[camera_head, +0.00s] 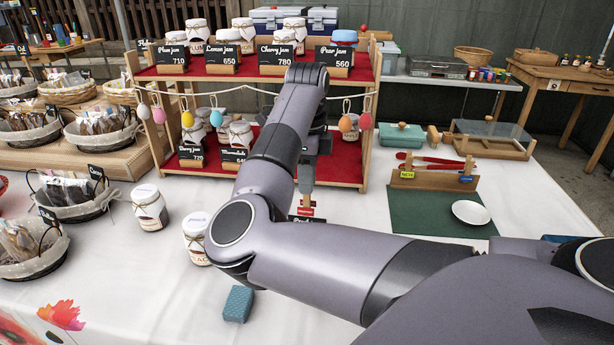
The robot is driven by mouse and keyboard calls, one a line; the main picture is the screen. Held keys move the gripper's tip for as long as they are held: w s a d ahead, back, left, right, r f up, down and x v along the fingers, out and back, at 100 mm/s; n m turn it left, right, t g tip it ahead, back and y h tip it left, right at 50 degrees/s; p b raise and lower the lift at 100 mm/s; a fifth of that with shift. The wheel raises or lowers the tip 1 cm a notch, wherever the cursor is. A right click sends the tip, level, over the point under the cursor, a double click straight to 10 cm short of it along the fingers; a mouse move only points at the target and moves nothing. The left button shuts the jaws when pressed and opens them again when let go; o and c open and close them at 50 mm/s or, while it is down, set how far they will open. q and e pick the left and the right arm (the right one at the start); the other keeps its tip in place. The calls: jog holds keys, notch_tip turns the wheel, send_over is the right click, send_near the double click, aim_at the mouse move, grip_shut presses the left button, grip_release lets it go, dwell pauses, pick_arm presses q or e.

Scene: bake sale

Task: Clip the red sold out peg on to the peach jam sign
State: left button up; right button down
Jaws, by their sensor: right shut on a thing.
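My right arm reaches in from the right across the picture, and my right gripper (306,197) points down in front of the shelf's lower right part. It is shut on the small red peg (305,211), of which only a little shows. A small black sign (299,219) shows just below the peg. My forearm covers most of this sign and its lettering is too small to read surely, so I cannot tell whether it is the peach jam sign. I cannot tell whether the peg touches it. My left gripper is out of view.
The red two-tier shelf (221,72) bears several jam jars and black price signs, with egg bunting across its front. Two jars (150,207) (197,238) and a blue sponge (238,304) stand left of my arm. A green mat (418,217) with a plate (470,212) lies right.

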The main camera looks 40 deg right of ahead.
jog(key=shift+f+b, duration=0.3)
jog(key=shift+f, duration=0.1)
jog(key=shift+f, duration=0.15)
dwell(0.6)
jog(key=shift+f+b, duration=0.85)
jog(key=shift+f, duration=0.2)
jog(key=c, duration=1.5)
grip_release()
jog(key=shift+o, duration=0.7)
jog(key=shift+o, duration=1)
jog(key=o, duration=0.6)
jog(key=shift+c, duration=0.2)
